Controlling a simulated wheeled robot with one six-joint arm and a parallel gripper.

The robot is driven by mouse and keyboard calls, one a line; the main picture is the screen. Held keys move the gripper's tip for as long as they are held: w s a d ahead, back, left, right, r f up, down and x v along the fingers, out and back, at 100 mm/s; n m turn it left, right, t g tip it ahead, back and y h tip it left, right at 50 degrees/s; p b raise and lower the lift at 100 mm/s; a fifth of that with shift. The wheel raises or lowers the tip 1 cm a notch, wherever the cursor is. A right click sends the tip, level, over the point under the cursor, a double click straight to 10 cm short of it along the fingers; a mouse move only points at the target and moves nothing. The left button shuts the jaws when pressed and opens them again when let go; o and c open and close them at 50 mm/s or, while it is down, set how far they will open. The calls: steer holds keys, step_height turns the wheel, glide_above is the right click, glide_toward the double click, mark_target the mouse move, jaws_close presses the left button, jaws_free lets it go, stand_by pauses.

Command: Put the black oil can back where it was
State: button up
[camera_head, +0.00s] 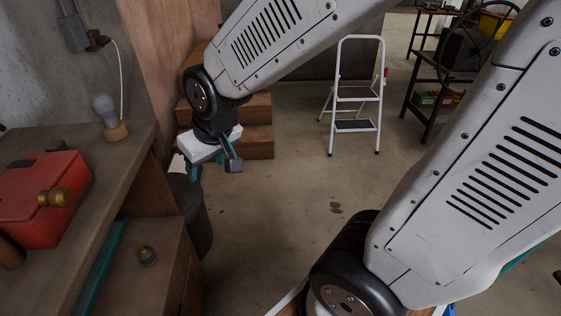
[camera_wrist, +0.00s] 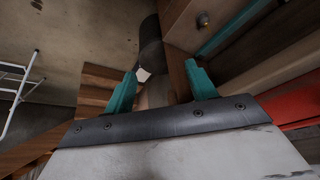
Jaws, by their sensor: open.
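My gripper (camera_head: 210,165) is open and hangs above the floor, to the right of the workbench. Its teal fingers are spread in the wrist view (camera_wrist: 160,72), with nothing held between them. I cannot pick out the black oil can with certainty.
The workbench (camera_head: 135,140) holds a red box (camera_head: 45,195) and a bulb on a wooden base (camera_head: 108,118). A dark bin (camera_head: 197,215) stands below my gripper, near wooden steps (camera_head: 258,141). A white step ladder (camera_head: 356,95) stands farther back. The middle floor is clear.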

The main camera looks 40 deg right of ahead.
steer(key=s+d+r+g, duration=0.1)
steer(key=s+r, duration=0.3)
steer(key=s, duration=0.4)
steer(key=s+d+r+m+g, duration=0.1)
steer(key=s+d+r+g, duration=0.1)
steer(key=s, duration=0.7)
steer(key=shift+s+d+r+h, duration=0.15)
steer(key=shift+d+r+h, duration=0.15)
steer(key=shift+d+r, duration=0.6)
steer(key=shift+c, duration=0.3)
